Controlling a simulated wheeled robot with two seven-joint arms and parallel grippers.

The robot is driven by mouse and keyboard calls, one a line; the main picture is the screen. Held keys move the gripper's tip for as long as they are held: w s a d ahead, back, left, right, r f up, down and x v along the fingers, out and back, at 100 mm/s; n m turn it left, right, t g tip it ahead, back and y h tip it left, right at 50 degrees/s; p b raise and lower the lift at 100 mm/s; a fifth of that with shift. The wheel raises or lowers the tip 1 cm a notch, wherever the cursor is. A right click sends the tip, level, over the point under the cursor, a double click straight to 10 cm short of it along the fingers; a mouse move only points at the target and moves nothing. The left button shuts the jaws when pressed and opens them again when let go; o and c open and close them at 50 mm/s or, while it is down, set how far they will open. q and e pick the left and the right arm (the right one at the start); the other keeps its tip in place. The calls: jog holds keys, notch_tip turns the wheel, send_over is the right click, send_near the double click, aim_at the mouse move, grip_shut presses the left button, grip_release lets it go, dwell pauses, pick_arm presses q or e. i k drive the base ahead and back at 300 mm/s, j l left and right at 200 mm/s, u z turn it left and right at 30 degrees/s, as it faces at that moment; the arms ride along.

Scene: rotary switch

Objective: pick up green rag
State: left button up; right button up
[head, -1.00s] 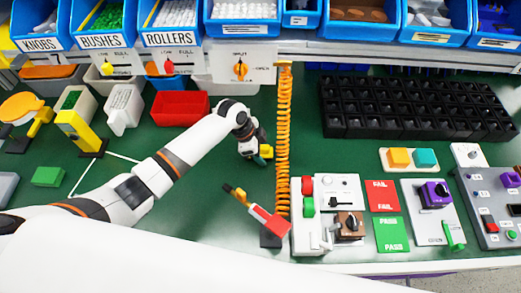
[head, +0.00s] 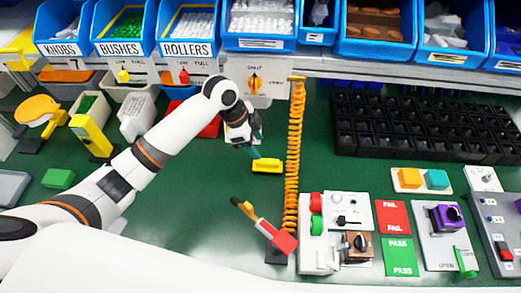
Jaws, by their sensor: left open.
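A small green folded-looking piece (head: 58,179) lies on the green bench at the far left of the head view. It is the thing most like the green rag, but I cannot tell cloth from block. My left gripper (head: 256,152) is open, above the middle of the bench, well to the right of the green piece. A yellow bar (head: 267,166) shows at its tip. I cannot tell whether this is part of the gripper or a separate thing. My right gripper is not in view.
An orange coiled hose (head: 293,150) hangs just right of my left gripper. A red-and-yellow tool on a stand (head: 275,235) is below it. Switch panels (head: 335,240) fill the lower right. A black grid tray (head: 400,125) and parts bins (head: 187,25) are behind.

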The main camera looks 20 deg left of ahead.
aim_at(60, 179)
jog(key=k+j, duration=0.15)
jog(key=k, duration=0.35)
jog(key=k+j, duration=0.15)
jog(key=k, duration=0.35)
jog(key=k+j, duration=0.15)
jog(key=k, duration=0.3)
